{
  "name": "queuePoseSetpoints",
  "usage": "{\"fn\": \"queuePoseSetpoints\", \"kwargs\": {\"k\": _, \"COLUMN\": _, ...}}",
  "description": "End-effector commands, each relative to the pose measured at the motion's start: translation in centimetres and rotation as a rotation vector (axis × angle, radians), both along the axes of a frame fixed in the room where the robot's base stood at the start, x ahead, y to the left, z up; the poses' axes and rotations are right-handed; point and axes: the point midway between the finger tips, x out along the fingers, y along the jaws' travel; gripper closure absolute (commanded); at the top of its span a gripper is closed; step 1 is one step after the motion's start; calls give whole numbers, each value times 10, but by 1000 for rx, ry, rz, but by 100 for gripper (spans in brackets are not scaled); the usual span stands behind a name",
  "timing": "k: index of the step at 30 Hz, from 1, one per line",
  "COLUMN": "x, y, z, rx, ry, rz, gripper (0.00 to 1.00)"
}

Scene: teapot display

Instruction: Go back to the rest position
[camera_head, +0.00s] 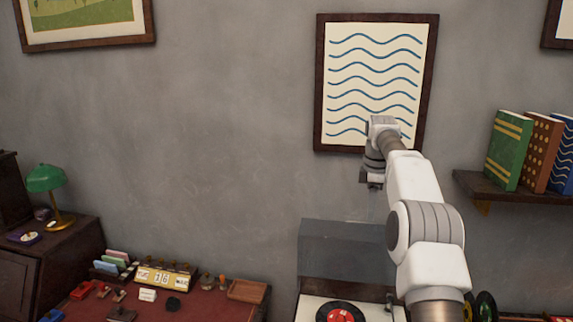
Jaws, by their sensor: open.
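My arm rises at the right of the view, and its wrist bends over in front of the wave picture. My gripper (371,182) hangs at the end of the wrist, pointing down, above the turntable's clear lid. It is small and dark here, and its fingertips are hard to make out. It is open, and I see nothing held in it.
A record player (312,308) with a raised clear lid (335,250) stands below my arm. A red-topped desk (215,305) with a calendar block (160,277) is at left. A shelf (505,190) with books is at right. The wall's middle is clear.

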Motion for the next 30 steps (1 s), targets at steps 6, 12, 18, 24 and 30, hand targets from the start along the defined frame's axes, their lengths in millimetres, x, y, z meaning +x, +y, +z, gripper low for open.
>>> {"fn": "queuePoseSetpoints", "kwargs": {"k": 6, "x": -29, "y": 20, "z": 40, "rx": 3, "ry": -50, "rz": -130, "gripper": 58}}
{"fn": "queuePoseSetpoints", "kwargs": {"k": 12, "x": -71, "y": 37, "z": 72, "rx": 17, "ry": -104, "rz": -280, "gripper": 58}}
{"fn": "queuePoseSetpoints", "kwargs": {"k": 18, "x": -123, "y": 52, "z": 93, "rx": 44, "ry": -159, "rz": -435, "gripper": 58}}
{"fn": "queuePoseSetpoints", "kwargs": {"k": 24, "x": -183, "y": 64, "z": 99, "rx": 86, "ry": -211, "rz": -592, "gripper": 58}}
{"fn": "queuePoseSetpoints", "kwargs": {"k": 30, "x": -247, "y": 73, "z": 90, "rx": 138, "ry": -259, "rz": -753, "gripper": 58}}
